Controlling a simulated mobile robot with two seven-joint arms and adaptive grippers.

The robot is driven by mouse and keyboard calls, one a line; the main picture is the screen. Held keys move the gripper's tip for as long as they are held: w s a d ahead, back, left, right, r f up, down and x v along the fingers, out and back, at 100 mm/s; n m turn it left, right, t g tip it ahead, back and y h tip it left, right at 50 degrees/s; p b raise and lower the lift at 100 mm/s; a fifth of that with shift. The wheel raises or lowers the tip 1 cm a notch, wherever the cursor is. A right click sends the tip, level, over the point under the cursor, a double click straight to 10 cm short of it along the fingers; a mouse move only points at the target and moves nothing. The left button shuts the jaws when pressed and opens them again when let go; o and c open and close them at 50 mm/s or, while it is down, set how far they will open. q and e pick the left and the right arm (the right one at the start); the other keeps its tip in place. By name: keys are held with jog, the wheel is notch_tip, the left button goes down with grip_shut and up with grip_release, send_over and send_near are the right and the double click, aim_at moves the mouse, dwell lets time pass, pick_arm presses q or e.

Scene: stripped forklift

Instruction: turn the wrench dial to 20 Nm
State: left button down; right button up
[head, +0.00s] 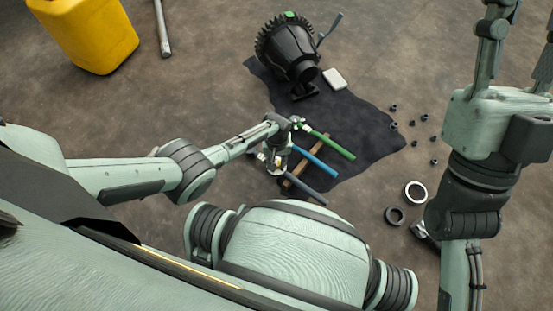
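Three tools with green (333,146), blue (314,162) and grey (303,188) handles lie side by side across a wooden rack (294,176) on a dark cloth. I cannot tell which is the torque wrench, and no dial or scale can be read. My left gripper (277,157) is at the left ends of these tools, over or against them. Its fingers are small and mixed with the tool heads, so its grip is unclear. My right gripper (524,38) is raised at the upper right, fingers spread apart and empty, away from the tools.
A black geared part (292,55) and a pale box (334,79) rest on the dark cloth (375,130). Several small dark fasteners (411,118) and two rings (415,193) lie at right. A yellow container (88,32) and a metal bar (162,30) are at upper left.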

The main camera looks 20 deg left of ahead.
pick_arm(q)
jog(key=n, duration=0.4)
jog(key=shift+n+p, duration=0.35)
jog(key=shift+n, duration=0.05)
jog(key=n, duration=0.4)
jog(key=shift+n, duration=0.3)
jog(key=shift+w, duration=0.1)
pick_arm(e)
jog(key=shift+w+a+f+g+h, duration=0.15)
jog(key=shift+w+a+f+g, duration=0.15)
jog(key=shift+w+f+g, duration=0.15)
jog(key=shift+w+a+f+g+h, duration=0.15)
jog(key=shift+w+a+f+g, duration=0.15)
jog(key=shift+w+g, duration=0.25)
pick_arm(q)
jog(key=shift+n, duration=0.3)
jog(key=c, duration=1.3)
grip_release()
jog(key=shift+o, duration=0.2)
jog(key=shift+r, duration=0.15)
notch_tip(320, 180, up, 12)
